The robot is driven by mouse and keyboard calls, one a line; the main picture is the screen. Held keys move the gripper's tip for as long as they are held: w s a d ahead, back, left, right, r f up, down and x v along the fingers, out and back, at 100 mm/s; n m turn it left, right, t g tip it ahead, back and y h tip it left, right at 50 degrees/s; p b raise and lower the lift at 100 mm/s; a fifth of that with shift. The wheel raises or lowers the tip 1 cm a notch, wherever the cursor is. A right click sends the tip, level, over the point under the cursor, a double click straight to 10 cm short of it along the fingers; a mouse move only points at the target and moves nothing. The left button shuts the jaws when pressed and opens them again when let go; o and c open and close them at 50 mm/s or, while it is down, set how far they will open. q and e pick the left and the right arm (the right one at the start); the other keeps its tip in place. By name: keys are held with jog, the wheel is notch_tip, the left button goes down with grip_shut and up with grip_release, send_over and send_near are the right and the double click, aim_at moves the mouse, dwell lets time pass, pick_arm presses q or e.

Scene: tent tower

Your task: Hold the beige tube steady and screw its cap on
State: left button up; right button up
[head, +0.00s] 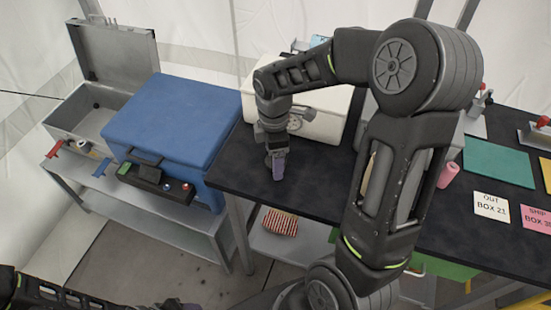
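My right arm rises across the middle of the head view and bends left. Its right gripper (278,168) points down over the left end of the black table (325,185). The fingertips look close together, but I cannot tell whether they are open or shut. A narrow beige strip (370,172) shows behind my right forearm; it may be the beige tube, mostly hidden. I cannot make out its cap. My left arm enters at the bottom left, and its gripper is at most a dark sliver at the bottom edge.
A blue box (175,120) and an open grey case (88,115) stand on a bench at left. A white case (315,115) stands at the table's back. A pink cylinder (448,175), teal mat (498,163) and labelled cards (491,207) lie at right. A striped bundle (280,223) sits below.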

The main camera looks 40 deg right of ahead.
jog(key=shift+c, duration=0.3)
jog(key=c, duration=1.5)
notch_tip(320, 180, up, 10)
jog(key=shift+b, duration=0.6)
